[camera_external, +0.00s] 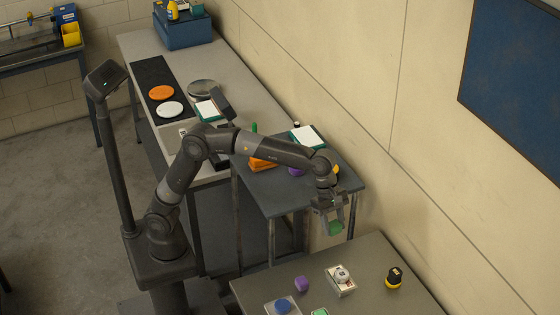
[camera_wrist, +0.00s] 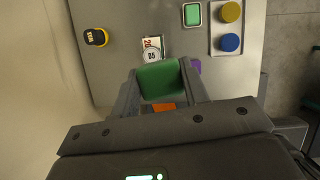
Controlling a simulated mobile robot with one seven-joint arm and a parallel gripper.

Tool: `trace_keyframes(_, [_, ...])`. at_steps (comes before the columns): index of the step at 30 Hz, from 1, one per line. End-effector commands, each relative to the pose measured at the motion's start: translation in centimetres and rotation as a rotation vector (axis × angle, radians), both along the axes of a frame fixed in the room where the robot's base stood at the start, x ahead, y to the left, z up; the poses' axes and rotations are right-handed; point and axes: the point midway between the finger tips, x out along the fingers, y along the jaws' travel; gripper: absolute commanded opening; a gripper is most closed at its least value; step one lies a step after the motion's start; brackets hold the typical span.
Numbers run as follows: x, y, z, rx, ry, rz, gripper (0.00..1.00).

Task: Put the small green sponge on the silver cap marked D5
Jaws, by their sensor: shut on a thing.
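My gripper (camera_external: 332,212) is shut on the small green sponge (camera_external: 336,229), held in the air just off the near table's far edge. In the wrist view the sponge (camera_wrist: 160,82) sits between both fingers (camera_wrist: 161,76). The silver cap marked D5 (camera_wrist: 151,55) shows just beyond the sponge, which may hide part of its surroundings. In the external view the cap (camera_external: 342,274) sits on a white box-like item (camera_external: 341,288) on the near table, below and apart from the sponge. Nothing is seen on top of the cap.
On the near table (camera_external: 375,254) are a black-and-yellow item (camera_external: 394,278), a purple block (camera_external: 301,284), a blue round piece (camera_external: 282,306) on a pale tray and a green piece (camera_external: 320,313). A yellow round piece (camera_wrist: 230,12) shares that tray. The wall runs along the right.

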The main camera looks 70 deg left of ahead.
Motion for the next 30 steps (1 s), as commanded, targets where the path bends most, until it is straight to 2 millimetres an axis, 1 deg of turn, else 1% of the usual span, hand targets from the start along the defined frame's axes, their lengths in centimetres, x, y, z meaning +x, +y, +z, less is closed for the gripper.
trace_keyframes(1, [-1.3,-1.1,0.0,0.000,-0.001,-0.029,0.20])
trace_keyframes(3, [-2.7,-2.3,0.0,0.000,-0.002,-0.058,0.20])
trace_keyframes(10, [-6.7,-5.2,0.1,0.000,-0.005,-0.139,0.20])
trace_keyframes(12, [-6.5,-5.0,-1.3,0.003,-0.002,-0.134,0.20])
trace_keyframes(15, [-6.5,-5.0,-2.9,0.003,-0.002,-0.134,0.20])
trace_keyframes(24, [-6.4,-4.9,-9.3,0.003,-0.003,-0.133,0.20])
trace_keyframes(28, [-6.1,-4.8,-11.0,0.001,-0.004,-0.133,0.20])
trace_keyframes(30, [-5.2,-4.6,-11.7,0.002,-0.003,-0.131,0.20])
